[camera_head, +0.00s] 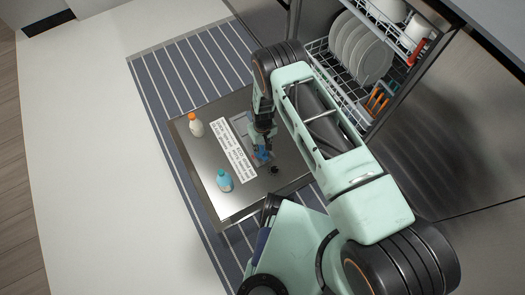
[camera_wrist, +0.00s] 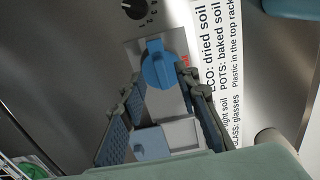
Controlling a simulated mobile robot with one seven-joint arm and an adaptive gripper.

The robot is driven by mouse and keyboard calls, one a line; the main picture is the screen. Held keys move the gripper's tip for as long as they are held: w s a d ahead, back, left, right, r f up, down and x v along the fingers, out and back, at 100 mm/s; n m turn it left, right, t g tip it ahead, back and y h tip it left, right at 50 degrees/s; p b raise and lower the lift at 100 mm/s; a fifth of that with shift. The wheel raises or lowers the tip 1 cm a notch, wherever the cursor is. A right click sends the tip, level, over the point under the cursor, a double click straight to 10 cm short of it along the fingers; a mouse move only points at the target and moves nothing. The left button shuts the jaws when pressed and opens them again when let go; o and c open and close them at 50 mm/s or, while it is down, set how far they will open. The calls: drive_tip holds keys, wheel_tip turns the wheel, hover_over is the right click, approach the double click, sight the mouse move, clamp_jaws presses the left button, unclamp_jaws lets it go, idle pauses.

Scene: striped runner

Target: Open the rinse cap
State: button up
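The rinse cap, a blue round knob with a raised grip bar (camera_wrist: 158,65), sits on a grey dispenser panel in the inner face of the open dishwasher door (camera_head: 205,150). It also shows in the head view (camera_head: 262,154), just below my gripper (camera_head: 263,138). In the wrist view my gripper (camera_wrist: 160,84) is open, its two padded fingers spread at either side of the cap's near edge. The cap looks seated in the panel. I cannot tell whether the fingers touch it. A grey lid with a pale blue latch (camera_wrist: 151,144) lies between the fingers, nearer the wrist.
A black dial (camera_wrist: 134,9) is beyond the cap. A white label (camera_head: 237,150) runs beside the panel. A white bottle with an orange cap (camera_head: 195,126) and a blue bottle (camera_head: 224,181) stand on the door. Racks with plates (camera_head: 365,55) are behind my arm.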

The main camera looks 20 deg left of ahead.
sight(262, 152)
wheel_tip(262, 152, down, 4)
drive_tip(key=shift+f+b, duration=0.1)
drive_tip(key=shift+b, duration=0.35)
drive_tip(key=shift+c, duration=0.6)
clamp_jaws()
